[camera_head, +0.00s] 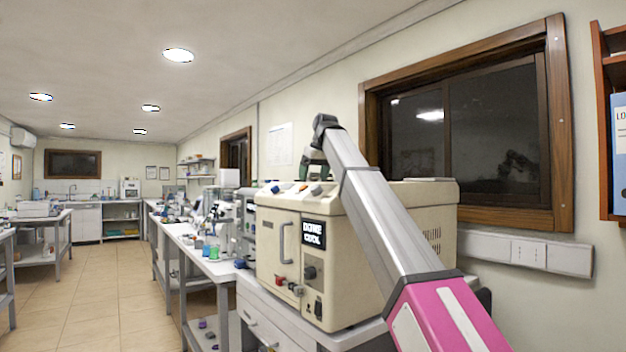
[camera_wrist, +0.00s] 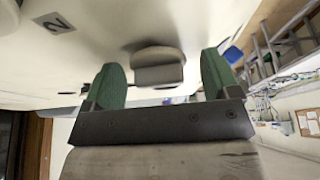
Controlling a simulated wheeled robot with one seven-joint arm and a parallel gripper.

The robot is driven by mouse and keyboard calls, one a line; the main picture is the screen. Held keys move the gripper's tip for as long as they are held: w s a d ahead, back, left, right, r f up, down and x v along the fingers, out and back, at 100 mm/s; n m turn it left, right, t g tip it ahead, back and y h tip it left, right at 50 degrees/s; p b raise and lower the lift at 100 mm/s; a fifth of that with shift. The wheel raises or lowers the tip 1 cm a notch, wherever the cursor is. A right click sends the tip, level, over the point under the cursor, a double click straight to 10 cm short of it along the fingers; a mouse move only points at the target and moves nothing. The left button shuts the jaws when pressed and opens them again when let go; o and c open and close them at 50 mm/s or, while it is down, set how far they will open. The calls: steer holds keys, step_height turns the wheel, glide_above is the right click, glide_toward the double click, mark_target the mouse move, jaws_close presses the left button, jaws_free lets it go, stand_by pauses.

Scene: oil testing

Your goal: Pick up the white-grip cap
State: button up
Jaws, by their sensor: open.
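A pale grey-white cap with a raised grip (camera_wrist: 158,72) sits on the cream top of the machine in the wrist view. My gripper (camera_wrist: 162,64) has its two green fingers apart, one on each side of the cap in the picture, with nothing held. I cannot tell whether the fingertips reach down around the cap. In the head view my gripper (camera_head: 315,168) is over the front part of the machine's top, where several small caps stand in a row. Which of these is the white-grip cap is too small to tell there.
The cream machine (camera_head: 376,235) stands on a bench against the wall. A blue thing (camera_wrist: 233,55) is just beyond the right finger in the wrist view. The tiled floor (camera_head: 110,300) is clear at left.

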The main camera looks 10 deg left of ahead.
steer(key=c, duration=0.9)
steer(key=shift+c, duration=0.2)
steer(key=shift+r, duration=0.1)
